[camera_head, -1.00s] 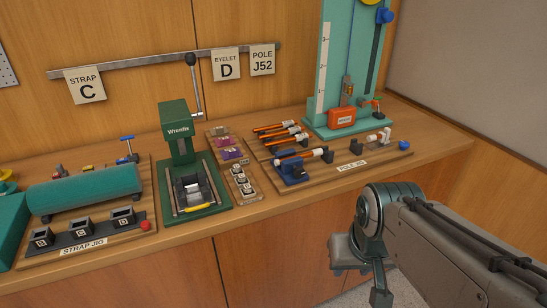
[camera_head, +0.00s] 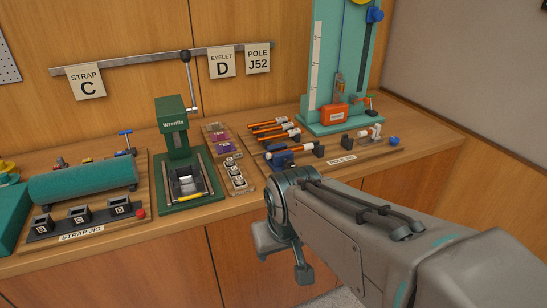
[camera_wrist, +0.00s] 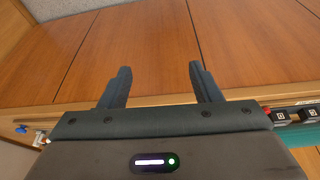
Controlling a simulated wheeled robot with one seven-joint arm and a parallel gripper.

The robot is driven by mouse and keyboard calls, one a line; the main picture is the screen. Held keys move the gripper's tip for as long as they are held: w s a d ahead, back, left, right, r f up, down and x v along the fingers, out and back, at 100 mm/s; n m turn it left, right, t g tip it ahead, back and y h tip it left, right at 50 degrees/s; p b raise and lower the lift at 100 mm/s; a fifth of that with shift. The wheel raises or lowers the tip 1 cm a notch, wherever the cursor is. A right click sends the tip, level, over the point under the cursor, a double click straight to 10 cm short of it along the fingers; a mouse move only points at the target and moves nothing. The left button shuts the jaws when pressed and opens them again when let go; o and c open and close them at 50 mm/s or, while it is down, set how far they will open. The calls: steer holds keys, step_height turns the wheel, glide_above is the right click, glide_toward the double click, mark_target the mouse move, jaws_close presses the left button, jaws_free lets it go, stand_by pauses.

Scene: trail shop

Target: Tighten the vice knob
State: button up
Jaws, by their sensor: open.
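The pole jig (camera_head: 343,161) lies at the right of the counter. A blue block like a small vice (camera_head: 279,159) stands at its left end, with an orange and white pole piece (camera_head: 302,153) beside it. My wrist hides the lower part of this block, and I cannot make out its knob. A blue knob (camera_head: 393,141) sits at the jig's right end. My gripper (camera_head: 285,258) is in front of the counter, below its top, apart from the jig. In the wrist view my gripper (camera_wrist: 160,75) is open and empty, with the wooden cabinet front behind its fingers.
The green Wrenfix press (camera_head: 174,130) stands left of the pole jig, with small part trays (camera_head: 216,138) between. The strap jig (camera_head: 85,235) is at the far left. A teal measuring stand (camera_head: 335,60) rises behind the pole jig. Space before the counter is free.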

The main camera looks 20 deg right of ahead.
steer(key=w+d+f+m+t+h+b, duration=0.1)
steer(key=w+d+f+t+h+b, duration=0.35)
steer(key=w+d, duration=0.75)
steer(key=n+t+y+b, duration=0.2)
steer(key=t+y+b, duration=0.45)
steer(key=t, duration=0.35)
glide_toward(290, 165)
steer(key=shift+h, duration=0.5)
steer(key=w, duration=0.9)
steer(key=shift+a, duration=0.35)
steer(key=c, duration=1)
steer(key=shift+o, duration=0.2)
steer(key=shift+a, duration=0.15)
